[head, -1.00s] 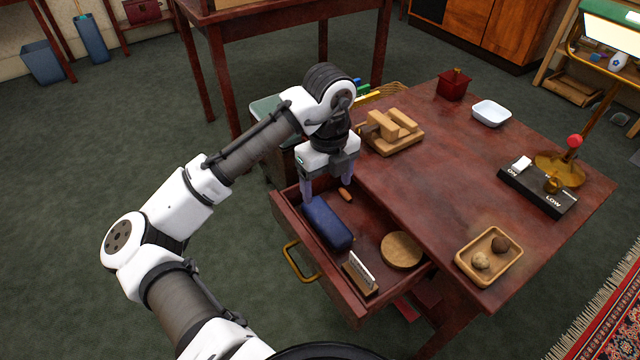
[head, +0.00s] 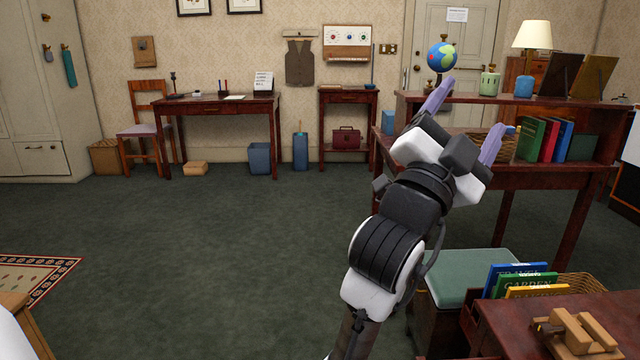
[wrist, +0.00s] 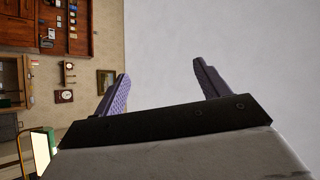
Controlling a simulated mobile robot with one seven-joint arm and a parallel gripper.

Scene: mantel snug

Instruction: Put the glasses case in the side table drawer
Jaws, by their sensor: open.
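My gripper (head: 468,120) is raised in the head view, in front of the dark red shelf desk, with its two lilac fingers spread apart and nothing between them. The wrist view also shows my gripper (wrist: 160,88) open and empty against a pale plain surface. The side table (head: 550,318) shows only in part at the bottom right of the head view. The glasses case and the open drawer are outside both current views; the earlier head frame shows a dark blue case lying in the drawer.
A wooden block piece (head: 580,335) and upright books (head: 525,280) are at the side table. A green-topped stool (head: 465,272) stands beside it. The shelf desk (head: 570,180) holds a globe (head: 441,57) and books. The green carpet (head: 220,260) at left is clear.

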